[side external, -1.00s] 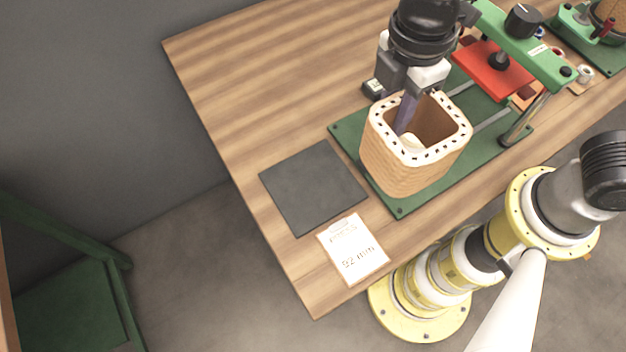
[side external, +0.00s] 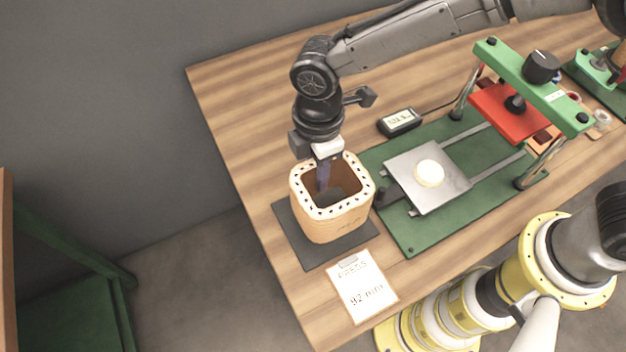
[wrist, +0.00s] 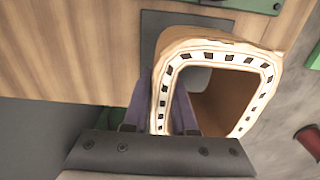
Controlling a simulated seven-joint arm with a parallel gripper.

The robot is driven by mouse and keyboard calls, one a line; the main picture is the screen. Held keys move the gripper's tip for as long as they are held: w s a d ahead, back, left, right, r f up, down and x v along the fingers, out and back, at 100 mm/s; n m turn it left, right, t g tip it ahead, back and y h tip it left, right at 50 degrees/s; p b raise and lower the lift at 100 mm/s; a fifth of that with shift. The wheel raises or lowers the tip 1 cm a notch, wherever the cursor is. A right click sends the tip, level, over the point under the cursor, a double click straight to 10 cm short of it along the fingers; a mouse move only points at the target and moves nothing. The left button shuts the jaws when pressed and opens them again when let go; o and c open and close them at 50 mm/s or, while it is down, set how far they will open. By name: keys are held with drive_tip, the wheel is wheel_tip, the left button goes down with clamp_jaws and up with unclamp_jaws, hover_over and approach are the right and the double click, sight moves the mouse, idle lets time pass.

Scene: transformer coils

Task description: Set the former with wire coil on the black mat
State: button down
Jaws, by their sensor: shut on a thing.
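The former with wire coil (side external: 333,221) is a tan, square, hollow block with a white rim marked by dark slots. In the side view it stands upright over the black mat (side external: 291,234), whose edges show around it. I cannot tell whether its base touches the mat.
A green press base (side external: 420,238) with a metal plate (side external: 407,165) and round pale disc stands to the right. A red press plate (side external: 497,108) hangs under a green crossbar. A small display (side external: 399,121) sits behind. A paper card (side external: 362,287) lies in front.

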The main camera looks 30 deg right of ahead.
sight(313, 185)
drive_tip(key=shift+w+a+f, duration=0.25)
drive_tip(key=shift+w+f, duration=0.05)
drive_tip(key=shift+f, duration=1.6)
drive_tip(key=shift+f, duration=0.2)
drive_tip(key=c, duration=0.7)
unclamp_jaws()
wheel_tip(313, 185, up, 12)
drive_tip(key=shift+f, duration=0.2)
drive_tip(key=shift+r, duration=0.35)
